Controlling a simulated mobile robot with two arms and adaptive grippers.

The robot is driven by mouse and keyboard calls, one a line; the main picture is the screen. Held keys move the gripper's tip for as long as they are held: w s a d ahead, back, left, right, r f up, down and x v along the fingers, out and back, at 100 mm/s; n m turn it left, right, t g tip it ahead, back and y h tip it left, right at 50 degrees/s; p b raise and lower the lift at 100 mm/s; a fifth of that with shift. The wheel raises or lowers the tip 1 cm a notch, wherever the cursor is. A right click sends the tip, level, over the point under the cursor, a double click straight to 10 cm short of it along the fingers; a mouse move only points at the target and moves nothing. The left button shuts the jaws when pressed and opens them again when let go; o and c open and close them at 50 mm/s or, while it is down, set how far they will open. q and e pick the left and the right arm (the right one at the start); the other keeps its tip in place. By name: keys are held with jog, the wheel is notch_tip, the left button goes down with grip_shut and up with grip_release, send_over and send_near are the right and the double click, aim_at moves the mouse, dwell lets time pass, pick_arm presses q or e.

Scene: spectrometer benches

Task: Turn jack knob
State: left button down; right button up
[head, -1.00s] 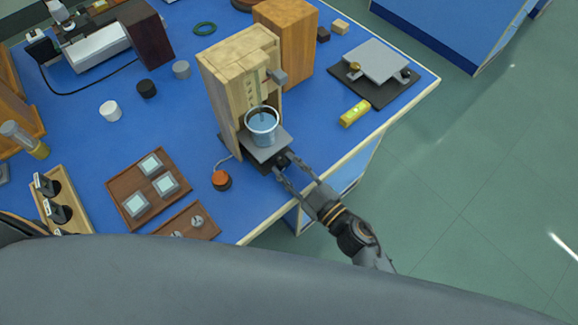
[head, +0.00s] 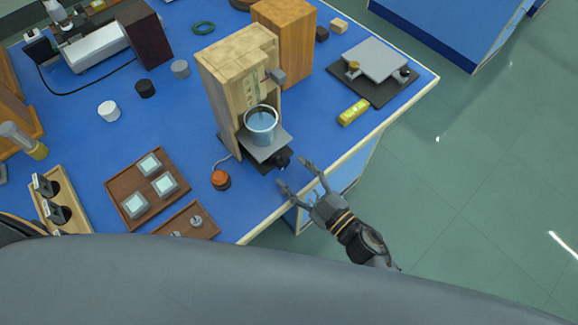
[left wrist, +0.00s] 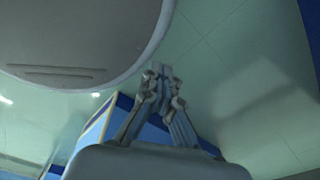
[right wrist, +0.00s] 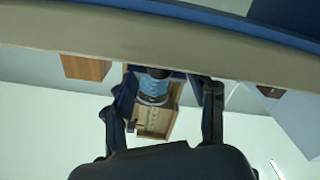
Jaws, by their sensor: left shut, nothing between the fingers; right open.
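The small jack (head: 262,150) stands at the blue bench's front edge, with its dark knob (head: 283,159) facing the edge. A beaker of blue liquid (head: 261,126) stands on its plate. My right gripper (head: 294,174) is open and empty just in front of the knob, apart from it. In the right wrist view the knob (right wrist: 158,73) shows between the spread fingers, with the beaker (right wrist: 152,90) behind it. My left gripper (left wrist: 166,84) shows only in the left wrist view, shut and empty, away from the jack.
A wooden stand (head: 232,85) rises behind the jack. An orange button (head: 221,179) sits left of it, and a yellow level (head: 353,112) lies to the right. A second jack (head: 375,60) stands on a black base. Floor is open right of the bench.

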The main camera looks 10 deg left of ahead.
jog(key=v, duration=0.9)
jog(key=shift+s+d, duration=0.1)
